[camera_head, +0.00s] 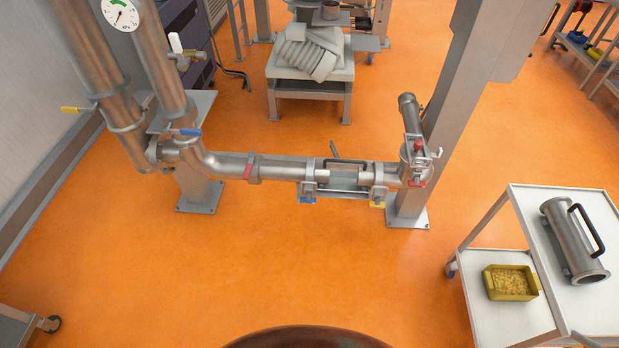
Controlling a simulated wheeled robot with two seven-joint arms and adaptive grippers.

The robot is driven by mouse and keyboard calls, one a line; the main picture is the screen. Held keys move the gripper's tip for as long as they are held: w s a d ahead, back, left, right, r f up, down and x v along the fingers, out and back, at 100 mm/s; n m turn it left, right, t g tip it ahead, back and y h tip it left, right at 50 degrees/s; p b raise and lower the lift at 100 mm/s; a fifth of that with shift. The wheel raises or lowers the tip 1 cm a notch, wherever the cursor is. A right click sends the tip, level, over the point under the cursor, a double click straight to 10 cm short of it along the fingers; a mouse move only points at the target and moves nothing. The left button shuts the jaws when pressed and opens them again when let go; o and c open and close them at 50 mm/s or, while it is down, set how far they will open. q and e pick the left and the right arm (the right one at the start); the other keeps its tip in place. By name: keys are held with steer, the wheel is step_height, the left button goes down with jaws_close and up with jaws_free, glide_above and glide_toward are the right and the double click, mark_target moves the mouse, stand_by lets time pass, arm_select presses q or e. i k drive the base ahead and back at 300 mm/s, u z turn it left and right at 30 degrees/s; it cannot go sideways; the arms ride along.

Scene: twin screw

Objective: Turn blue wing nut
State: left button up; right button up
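A small blue wing nut (307,200) sits under the left clamp (309,187) on the horizontal steel pipe (226,166), near the middle of the view. A yellow wing nut (377,204) sits under the right clamp (377,192) on the same pipe. Between the clamps is a pipe section (343,177) with a dark handle. Neither of my grippers shows in the head view, so their state is hidden.
A white cart (527,215) at the right holds a metal cylinder (571,240) with a black handle and a yellow bin (510,282). A steel post (455,100) stands behind the pipe's right end. The orange floor (230,265) before the pipe is clear.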

mark_target(308, 199)
steer(key=u, duration=0.05)
steer(key=k, duration=1.05)
steer(key=z, duration=1)
steer(key=i, duration=1.25)
steer(key=u, duration=0.5)
